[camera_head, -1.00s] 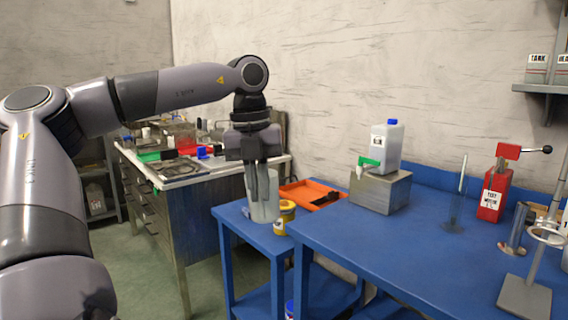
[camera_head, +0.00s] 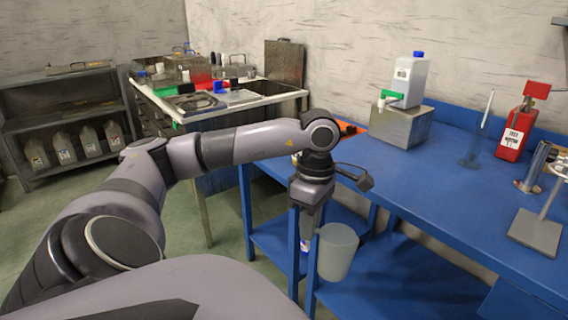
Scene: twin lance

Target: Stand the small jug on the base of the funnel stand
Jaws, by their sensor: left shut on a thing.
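The small jug (camera_head: 337,252) is a pale grey, translucent vessel. My left gripper (camera_head: 314,232) points down and is shut on the jug's left side, in front of the blue bench's near edge. The jug looks slightly tilted and is clear of the bench top; the exact grip is hard to see. The funnel stand's flat grey base (camera_head: 536,232) lies on the blue bench at the far right, with its rod rising out of the picture's right edge. No jug stands on the base. My right gripper is not in view.
The blue bench (camera_head: 425,190) has free room in its middle. A white canister (camera_head: 408,82) stands on a metal block (camera_head: 400,126) at the back. A red tester (camera_head: 516,130) and a slim clear cylinder (camera_head: 475,145) stand near the stand. An orange tray (camera_head: 350,128) is partly hidden.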

